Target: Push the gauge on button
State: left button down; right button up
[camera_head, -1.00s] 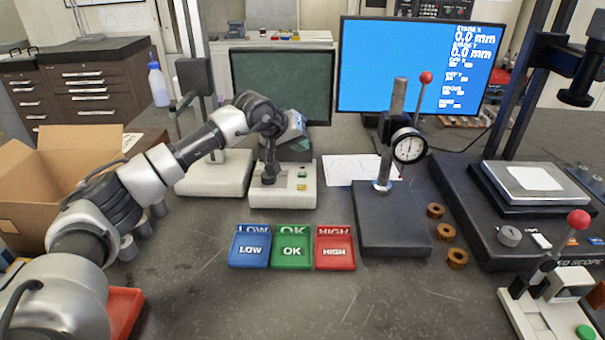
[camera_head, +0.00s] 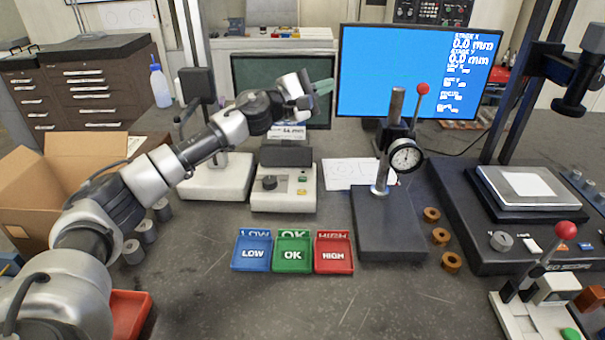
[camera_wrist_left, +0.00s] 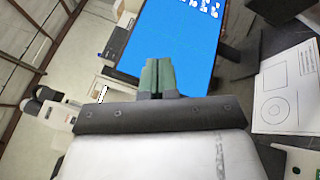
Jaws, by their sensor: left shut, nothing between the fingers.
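The gauge (camera_head: 284,201) is a white base with a dark knob, small green and yellow buttons (camera_head: 303,181) on its right side, and a dark block behind. A pale display (camera_head: 288,132) with dark "mm" digits shows above the block; the full reading is too small to tell. My left gripper (camera_head: 324,87) is raised above and behind the gauge, pointing right in front of the monitors, clear of the buttons. Its greenish fingers (camera_wrist_left: 157,77) are shut and empty in the left wrist view. My right gripper is not in view.
Blue, green and red trays (camera_head: 292,256) lie in front of the gauge. A dial indicator stand (camera_head: 390,225) is to the right, with several brown rings beside it. A blue monitor (camera_head: 415,70) stands behind. A cardboard box (camera_head: 30,215) is at left.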

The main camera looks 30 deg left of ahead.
pick_arm(q)
jog(key=w+a+r+n+t+y+p, duration=0.1)
jog(key=w+a+n+t+y, duration=0.15)
jog(key=a+n+y, duration=0.55)
jog(key=n+g+p, duration=0.4)
jog(key=n+g, duration=0.7)
jog(key=n, duration=0.5)
send_over(300, 178)
notch_tip(300, 178, down, 12)
jog(key=shift+d+f+t+h, duration=0.1)
jog(key=shift+f+t+h, duration=0.1)
jog(key=shift+t+h, duration=0.1)
jog(key=shift+f, duration=0.1)
notch_tip(300, 178, down, 7)
jog(key=b, duration=0.7)
jog(key=shift+f, duration=0.8)
jog(key=shift+f, duration=0.1)
